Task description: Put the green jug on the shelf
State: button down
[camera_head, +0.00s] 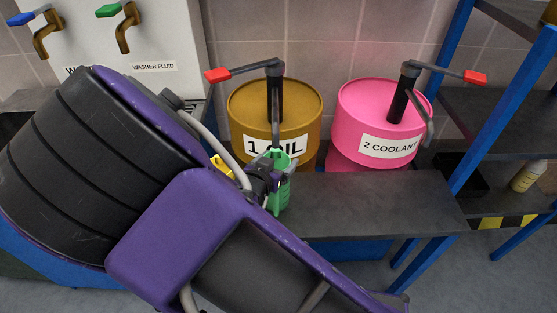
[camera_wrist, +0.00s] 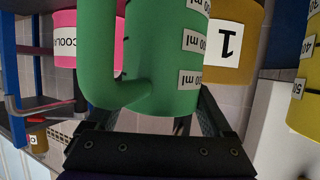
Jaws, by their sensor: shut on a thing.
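The green jug (camera_head: 281,192) is in front of the ochre "1 OIL" drum, over or on the grey bench; I cannot tell if it touches the bench. My gripper (camera_head: 270,178) is shut on it. In the wrist view the green jug (camera_wrist: 170,60) fills the middle, with its handle on the left and volume labels on its side. My gripper (camera_wrist: 150,112) shows there with its fingers at the jug's sides. The shelf (camera_head: 490,115) is a blue-framed rack with dark boards at the right of the head view.
The ochre drum (camera_head: 245,105) and pink "2 COOLANT" drum (camera_head: 365,105) have red-tipped pump levers. The grey bench (camera_head: 390,200) is clear at right. A yellow jug (camera_head: 221,167) is left of the green one. A yellow bottle (camera_head: 527,176) and dark tray (camera_head: 464,174) are on the lower right.

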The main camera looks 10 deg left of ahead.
jog(key=shift+f, duration=0.15)
grip_release()
jog(key=shift+r, duration=0.3)
jog(key=p+v, duration=0.2)
jog(key=v, duration=1)
jog(key=shift+f+p, duration=0.15)
jog(key=shift+p, duration=0.2)
